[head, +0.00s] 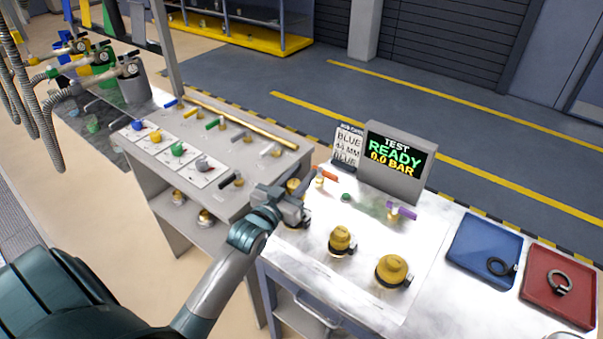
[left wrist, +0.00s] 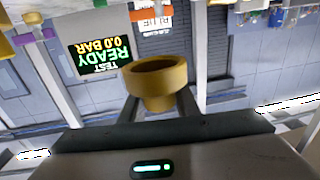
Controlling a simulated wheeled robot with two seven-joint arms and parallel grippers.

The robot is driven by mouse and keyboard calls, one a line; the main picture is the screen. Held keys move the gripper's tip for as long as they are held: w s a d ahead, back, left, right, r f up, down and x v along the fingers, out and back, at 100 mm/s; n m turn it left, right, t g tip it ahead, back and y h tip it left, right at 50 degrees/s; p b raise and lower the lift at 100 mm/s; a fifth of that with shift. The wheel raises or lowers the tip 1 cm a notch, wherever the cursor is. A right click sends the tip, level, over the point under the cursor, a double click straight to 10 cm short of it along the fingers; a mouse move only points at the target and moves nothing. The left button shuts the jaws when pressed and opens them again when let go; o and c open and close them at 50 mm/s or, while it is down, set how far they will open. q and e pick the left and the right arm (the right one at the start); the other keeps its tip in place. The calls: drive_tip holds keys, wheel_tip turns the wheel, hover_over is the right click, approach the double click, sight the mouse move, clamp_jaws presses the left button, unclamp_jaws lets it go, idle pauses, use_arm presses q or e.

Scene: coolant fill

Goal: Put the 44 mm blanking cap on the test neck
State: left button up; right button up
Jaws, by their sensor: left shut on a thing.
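My left gripper (head: 294,203) is shut on a brass cap-like piece (left wrist: 158,82), which is held between the fingers in the left wrist view. Its wide open rim shows there, and it also shows at the gripper in the head view (head: 293,186). The gripper is over the left end of the test bench. A brass part (head: 308,215) shows just beside the gripper, partly hidden; I cannot tell whether it is the test neck. Two domed brass fittings, a middle one (head: 342,240) and a larger one (head: 393,271), stand farther right. My right gripper is not in view.
A display (head: 396,160) reads TEST READY 0.0 BAR, beside a card (head: 347,147) reading BLUE, 44 MM. Orange (head: 329,175) and purple (head: 402,210) handles stand nearby. A blue tray (head: 480,247) and a red tray (head: 545,300) hold rings. A grey table (head: 240,160) with fittings is left.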

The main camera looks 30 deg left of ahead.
use_arm(q)
drive_tip(key=shift+f+b, duration=1.45)
drive_tip(key=shift+f, duration=1.1)
drive_tip(key=shift+p, duration=0.7)
drive_tip(key=shift+f+b, duration=0.95)
drive_tip(key=shift+f, duration=0.6)
idle(0.8)
drive_tip(key=o, duration=1.1)
drive_tip(key=shift+s+f+b, duration=0.1)
drive_tip(key=shift+s+b, duration=0.2)
drive_tip(key=shift+s, duration=0.6)
drive_tip(key=s+b, duration=0.4)
drive_tip(key=s, duration=1.1)
drive_tip(key=shift+s+d, duration=0.25)
drive_tip(key=shift+s, duration=0.05)
